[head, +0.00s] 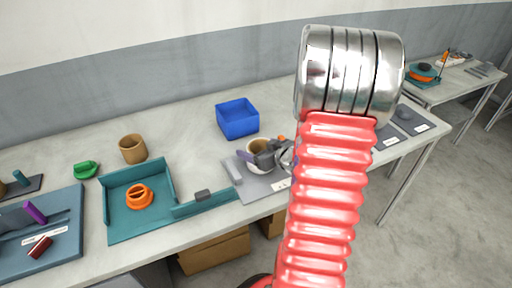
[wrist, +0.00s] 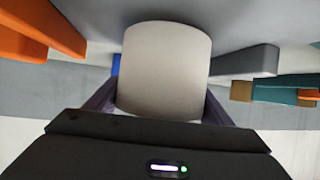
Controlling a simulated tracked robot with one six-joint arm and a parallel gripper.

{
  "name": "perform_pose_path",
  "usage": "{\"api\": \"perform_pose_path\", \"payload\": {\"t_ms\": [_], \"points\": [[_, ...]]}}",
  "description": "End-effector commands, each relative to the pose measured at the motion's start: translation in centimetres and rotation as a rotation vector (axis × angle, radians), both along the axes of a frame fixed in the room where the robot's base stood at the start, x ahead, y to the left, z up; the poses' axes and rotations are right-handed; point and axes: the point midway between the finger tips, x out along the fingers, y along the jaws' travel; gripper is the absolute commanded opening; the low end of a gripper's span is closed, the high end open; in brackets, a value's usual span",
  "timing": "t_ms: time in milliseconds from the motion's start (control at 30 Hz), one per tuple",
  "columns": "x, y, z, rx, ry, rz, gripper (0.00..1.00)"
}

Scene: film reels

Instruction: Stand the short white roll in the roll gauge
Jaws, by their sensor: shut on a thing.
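The short white roll (wrist: 165,70) is between the two dark fingers of my gripper (wrist: 160,100), which is shut on it. In the head view my gripper (head: 266,158) is over a grey board (head: 255,190), with white and tan round shapes beside its fingers. The board carries a light grey bar (head: 234,172) at its left and a small orange piece (head: 282,138). It may be the roll gauge, but my arm hides its right part. In the wrist view a grey bar (wrist: 245,62) is right of the roll and orange blocks (wrist: 40,32) are at left. I cannot tell whether the roll touches the board.
A blue bin (head: 237,118) stands behind the board. A teal tray (head: 120,222) with an orange ring (head: 139,196) is to the left, with a tan roll (head: 132,149) and a green thing (head: 86,170) near it. Dark boards (head: 392,138) lie to the right.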

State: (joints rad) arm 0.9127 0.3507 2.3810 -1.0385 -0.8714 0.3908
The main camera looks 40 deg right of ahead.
Motion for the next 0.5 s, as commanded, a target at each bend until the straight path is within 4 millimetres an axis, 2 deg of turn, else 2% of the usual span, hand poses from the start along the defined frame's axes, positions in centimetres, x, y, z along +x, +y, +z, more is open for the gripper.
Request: {"api": "perform_pose_path", "payload": {"t_ms": [467, 500], "points": [[0.04, 0.01, -0.64, 0.0, -0.001, 0.0, 0.46], [0.05, 0.01, -0.63, -0.001, -0.002, 0.0, 0.77]]}}
